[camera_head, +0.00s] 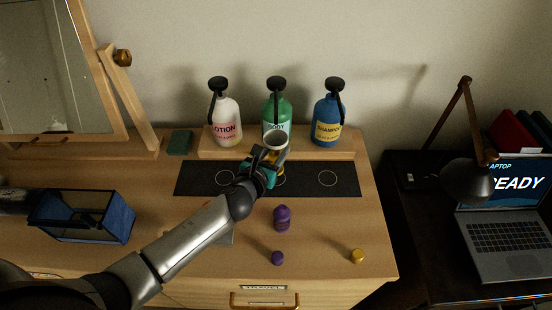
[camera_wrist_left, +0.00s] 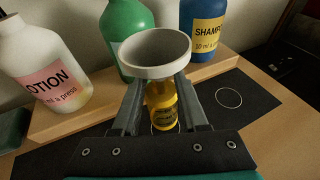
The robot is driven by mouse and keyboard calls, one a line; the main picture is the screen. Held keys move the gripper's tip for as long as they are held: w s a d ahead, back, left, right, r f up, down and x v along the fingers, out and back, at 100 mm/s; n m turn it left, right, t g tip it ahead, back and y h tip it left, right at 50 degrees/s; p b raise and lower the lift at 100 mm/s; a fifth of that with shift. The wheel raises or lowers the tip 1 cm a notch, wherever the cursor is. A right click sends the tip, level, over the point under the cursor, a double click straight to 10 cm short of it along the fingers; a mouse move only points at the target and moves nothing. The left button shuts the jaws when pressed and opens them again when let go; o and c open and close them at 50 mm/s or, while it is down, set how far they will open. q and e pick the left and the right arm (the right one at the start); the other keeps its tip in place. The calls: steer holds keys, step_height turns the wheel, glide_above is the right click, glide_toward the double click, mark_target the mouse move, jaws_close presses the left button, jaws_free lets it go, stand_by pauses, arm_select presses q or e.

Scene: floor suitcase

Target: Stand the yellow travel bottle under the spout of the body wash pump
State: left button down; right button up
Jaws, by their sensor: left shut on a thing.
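The yellow travel bottle (camera_wrist_left: 162,106) is between the fingers of my left gripper (camera_head: 268,158), which is shut on it. A pale grey funnel-like cup (camera_wrist_left: 155,52) sits over the bottle's top and hides its mouth and the fingertips; it also shows in the head view (camera_head: 275,140). The green body wash pump (camera_head: 270,108) stands on the wooden ledge just behind, its black spout pointing forward above the cup. Whether the bottle's base touches the dark mat (camera_head: 345,181) is hard to tell. My right gripper is not in view.
The white lotion pump (camera_head: 227,122) and blue shampoo pump (camera_head: 325,122) flank the body wash on the ledge (camera_head: 346,146). A purple bottle (camera_head: 282,218), purple cap (camera_head: 278,258) and yellow cap (camera_head: 357,256) are in front. A blue case (camera_head: 84,222) is at left.

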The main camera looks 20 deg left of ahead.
arm_select(q)
steer(key=shift+w+f+b, duration=0.1)
steer(key=shift+f+b, duration=0.85)
steer(key=shift+f, duration=0.8)
steer(key=shift+f, duration=0.2)
steer(key=shift+c, duration=2.2)
jaws_free()
steer(key=shift+r, duration=0.1)
steer(key=shift+r, duration=0.2)
steer(key=p+v, duration=0.1)
steer(key=v, duration=1.1)
